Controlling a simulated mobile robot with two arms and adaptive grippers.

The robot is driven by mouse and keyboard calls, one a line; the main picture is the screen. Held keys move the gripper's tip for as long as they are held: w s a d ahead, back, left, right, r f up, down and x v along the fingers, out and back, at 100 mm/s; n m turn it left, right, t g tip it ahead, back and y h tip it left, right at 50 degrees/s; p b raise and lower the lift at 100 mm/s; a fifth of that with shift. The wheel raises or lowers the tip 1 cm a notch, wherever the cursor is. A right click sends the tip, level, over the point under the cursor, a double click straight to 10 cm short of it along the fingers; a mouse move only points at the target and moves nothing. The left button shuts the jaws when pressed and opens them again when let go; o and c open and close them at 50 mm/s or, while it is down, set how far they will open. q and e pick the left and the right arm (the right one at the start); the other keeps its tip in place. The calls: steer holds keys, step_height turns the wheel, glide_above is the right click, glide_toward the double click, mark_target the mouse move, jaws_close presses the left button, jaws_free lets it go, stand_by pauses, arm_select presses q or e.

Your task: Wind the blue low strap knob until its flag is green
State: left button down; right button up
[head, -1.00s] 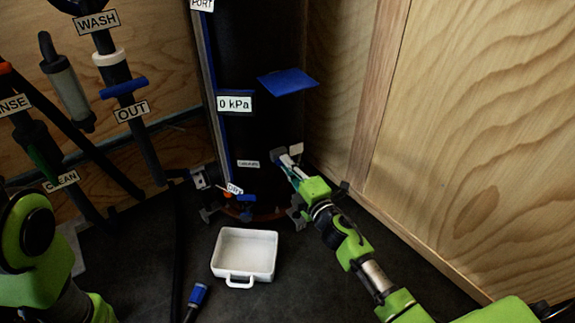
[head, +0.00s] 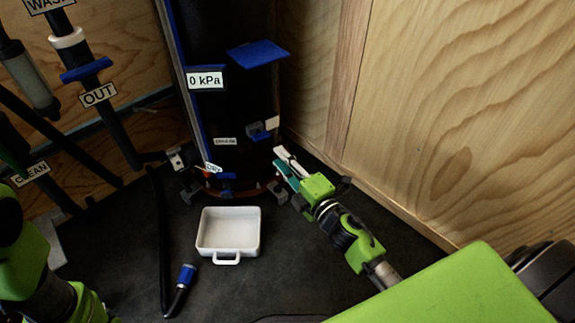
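The low strap knob (head: 259,135) is a small dark and blue piece on the lower right side of the black tank (head: 226,115). A pale, whitish tab (head: 272,123) sticks up beside it; I see no green on it. My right gripper (head: 278,160) is below and to the right of the knob, apart from it. Its pale and teal fingers look spread with nothing between them. My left arm shows at the lower left, but its gripper is out of view.
A white tray (head: 229,250) stands on the dark floor before the tank. A blue-ended hose (head: 186,276) lies left of it. A blue plate (head: 258,53) juts from the tank above the knob. A wooden wall (head: 460,120) closes the right side.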

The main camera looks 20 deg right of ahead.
steer(key=shift+s+d, duration=0.2)
steer(key=shift+s, duration=1.05)
